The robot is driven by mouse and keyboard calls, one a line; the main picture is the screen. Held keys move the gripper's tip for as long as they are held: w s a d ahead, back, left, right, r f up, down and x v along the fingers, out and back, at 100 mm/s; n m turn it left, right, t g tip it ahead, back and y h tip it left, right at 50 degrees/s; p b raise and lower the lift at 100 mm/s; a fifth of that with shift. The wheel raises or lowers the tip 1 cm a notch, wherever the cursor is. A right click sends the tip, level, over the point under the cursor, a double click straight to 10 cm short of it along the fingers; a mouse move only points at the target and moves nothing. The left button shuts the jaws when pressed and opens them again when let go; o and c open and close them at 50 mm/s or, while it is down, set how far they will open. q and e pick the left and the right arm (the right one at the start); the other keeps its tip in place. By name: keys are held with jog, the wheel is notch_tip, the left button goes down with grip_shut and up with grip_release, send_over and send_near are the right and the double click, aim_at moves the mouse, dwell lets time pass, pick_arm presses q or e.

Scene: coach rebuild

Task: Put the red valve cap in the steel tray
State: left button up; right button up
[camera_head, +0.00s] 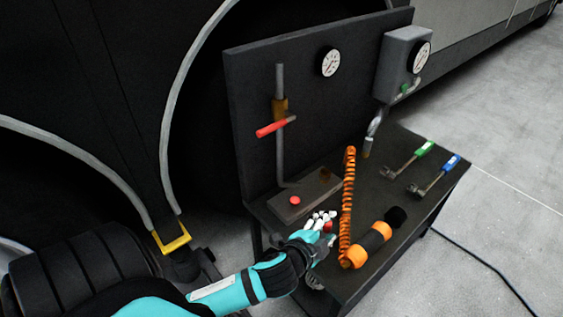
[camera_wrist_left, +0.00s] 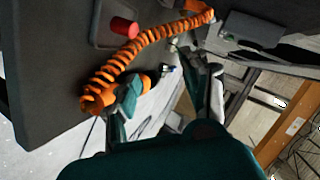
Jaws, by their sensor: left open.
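The red valve cap (camera_head: 294,200) is in the steel tray (camera_head: 322,186), near its front left end. In the left wrist view the red valve cap (camera_wrist_left: 124,27) stands near the corner of the grey-rimmed steel tray (camera_wrist_left: 98,40), beyond the orange coil. My left gripper (camera_head: 322,228) is in front of the tray, apart from it, beside the coiled hose. In the left wrist view the fingers of my left gripper (camera_wrist_left: 170,92) are spread and empty. Small white and red bits show around the fingertips in the head view; I cannot tell what they are. My right gripper is not in view.
An orange coiled hose (camera_head: 348,205) lies right of the tray, with an orange and black cylinder (camera_head: 372,241) beside its near end. A green-handled tool (camera_head: 408,160) and a blue-handled tool (camera_head: 435,175) lie at the right. A red-handled valve (camera_head: 271,128) rises behind the tray.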

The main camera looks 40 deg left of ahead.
pick_arm(q)
jog(key=s+d+f+n+g, duration=0.1)
jog(key=s+f+n+g, duration=0.2)
jog(key=s, duration=0.3)
jog(key=s+d+f+n+g+h, duration=0.1)
jog(key=s+f+n+g, duration=0.2)
jog(key=s, duration=0.4)
jog(key=s+d+f+n+g, duration=0.1)
jog(key=s+f+n+g, duration=0.2)
jog(key=s, duration=0.4)
jog(key=shift+f+g, duration=0.6)
jog(key=shift+f, duration=0.2)
jog(key=shift+d, duration=0.1)
